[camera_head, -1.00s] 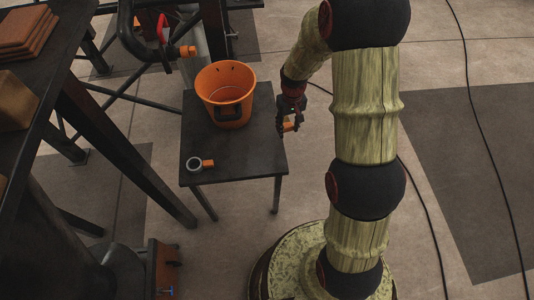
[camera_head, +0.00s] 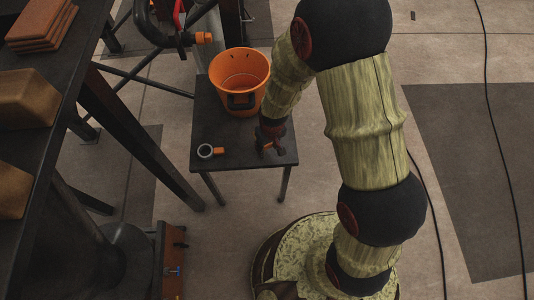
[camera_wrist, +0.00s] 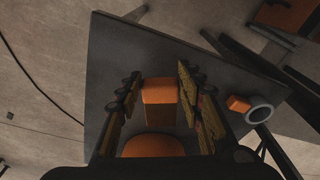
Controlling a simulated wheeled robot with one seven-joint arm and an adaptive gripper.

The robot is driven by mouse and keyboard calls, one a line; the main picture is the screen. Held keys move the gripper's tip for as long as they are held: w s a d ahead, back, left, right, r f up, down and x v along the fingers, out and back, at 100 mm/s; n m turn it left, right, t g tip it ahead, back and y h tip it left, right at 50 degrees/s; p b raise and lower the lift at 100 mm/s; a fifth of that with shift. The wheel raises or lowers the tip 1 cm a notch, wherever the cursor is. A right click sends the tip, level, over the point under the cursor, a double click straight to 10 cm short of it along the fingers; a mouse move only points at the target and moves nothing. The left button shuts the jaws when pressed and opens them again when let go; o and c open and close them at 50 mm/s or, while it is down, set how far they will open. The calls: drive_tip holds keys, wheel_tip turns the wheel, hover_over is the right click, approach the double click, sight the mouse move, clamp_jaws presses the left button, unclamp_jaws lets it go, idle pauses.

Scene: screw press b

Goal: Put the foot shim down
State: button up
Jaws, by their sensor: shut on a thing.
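The foot shim, an orange block (camera_wrist: 160,92), sits between the two fingers of my gripper (camera_wrist: 157,100) in the wrist view. My gripper is shut on it. In the head view my gripper (camera_head: 268,146) points down over the right front part of the small dark table (camera_head: 230,140), and only a bit of orange shows there. I cannot tell whether the shim touches the tabletop. A rounded orange shape (camera_wrist: 152,146) shows below the block in the wrist view; I cannot tell what it belongs to.
An orange bucket (camera_head: 240,82) stands at the back of the table. A grey ring with an orange tab (camera_head: 206,151) lies at the front left, also visible in the wrist view (camera_wrist: 258,110). A dark bench (camera_head: 50,105) stands at the left. Tabletop between ring and gripper is clear.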

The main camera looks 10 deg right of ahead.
sight(267, 157)
drive_tip(key=shift+f+b, duration=0.9)
drive_tip(key=shift+f, duration=2)
drive_tip(key=shift+f, duration=0.2)
drive_tip(key=o, duration=1.2)
drive_tip(key=shift+o, duration=0.4)
drive_tip(key=shift+r, duration=0.1)
wheel_tip(267, 157, up, 12)
drive_tip(key=s+p, duration=0.1)
drive_tip(key=p, duration=0.3)
drive_tip(key=shift+s+d+r+p, duration=0.15)
drive_tip(key=shift+d+p, duration=0.15)
drive_tip(key=shift+p, duration=0.05)
